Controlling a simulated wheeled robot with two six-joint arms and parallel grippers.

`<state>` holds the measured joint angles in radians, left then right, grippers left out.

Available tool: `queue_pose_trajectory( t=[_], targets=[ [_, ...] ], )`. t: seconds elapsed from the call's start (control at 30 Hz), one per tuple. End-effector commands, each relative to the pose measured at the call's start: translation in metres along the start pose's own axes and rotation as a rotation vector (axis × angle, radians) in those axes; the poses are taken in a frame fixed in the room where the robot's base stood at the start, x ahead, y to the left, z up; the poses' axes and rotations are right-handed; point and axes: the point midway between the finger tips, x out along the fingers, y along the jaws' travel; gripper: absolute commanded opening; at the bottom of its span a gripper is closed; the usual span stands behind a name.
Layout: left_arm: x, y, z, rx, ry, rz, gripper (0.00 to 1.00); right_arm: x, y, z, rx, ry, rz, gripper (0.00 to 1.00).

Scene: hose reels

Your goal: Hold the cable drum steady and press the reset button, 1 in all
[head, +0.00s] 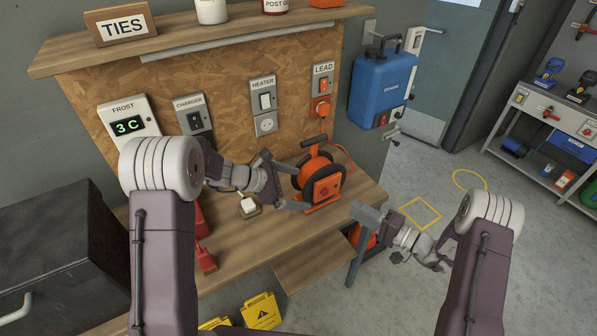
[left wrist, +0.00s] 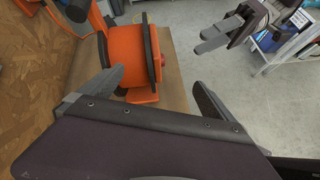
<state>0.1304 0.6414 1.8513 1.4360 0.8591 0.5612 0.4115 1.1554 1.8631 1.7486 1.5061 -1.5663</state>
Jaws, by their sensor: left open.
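The orange cable drum (head: 309,165) stands on its frame on the wooden bench, near its right end. A square orange panel (head: 327,187) faces front with a small red detail that may be the reset button; it is too small to be sure. My left gripper (head: 284,182) is open just left of the drum. In the left wrist view the drum (left wrist: 130,55) lies ahead, between the line of the two fingers (left wrist: 156,95), with no clear contact. My right gripper (head: 368,213) is right of the drum, apart from it, fingers together and empty; it also shows in the left wrist view (left wrist: 222,35).
The drum's orange lead runs to a plug (head: 320,107) under the LEAD switch on the board. Floor to the right is open.

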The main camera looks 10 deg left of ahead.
Motion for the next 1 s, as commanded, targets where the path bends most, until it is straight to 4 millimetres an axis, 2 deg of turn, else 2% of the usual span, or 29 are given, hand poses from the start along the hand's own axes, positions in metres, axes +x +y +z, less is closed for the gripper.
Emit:
queue_pose_trajectory(
  t=[0.03, 0.1, 0.23, 0.47, 0.8, 1.0],
  targets=[
    [0.004, 0.021, 0.003, -0.086, -0.052, 0.050, 1.00, 0.000, 0.000, 0.000, 0.000, 0.000, 0.000, 0.36],
    [0.005, 0.044, 0.009, -0.179, -0.116, 0.107, 1.00, 0.000, 0.000, 0.000, 0.000, 0.000, 0.000, 0.36],
    [0.012, 0.051, 0.012, -0.301, -0.203, 0.117, 1.00, 0.000, 0.000, 0.000, 0.000, 0.000, 0.000, 0.36],
    [0.021, 0.052, 0.015, -0.318, -0.217, 0.118, 1.00, 0.000, 0.000, 0.000, 0.000, 0.000, 0.000, 0.36],
    [0.083, 0.061, 0.027, -0.313, -0.217, 0.116, 1.00, 0.000, 0.000, 0.000, 0.000, 0.000, 0.000, 0.36],
    [0.100, 0.064, 0.030, -0.316, -0.216, 0.118, 1.00, 0.000, 0.000, 0.000, 0.000, 0.000, 0.000, 0.36]
  ],
)
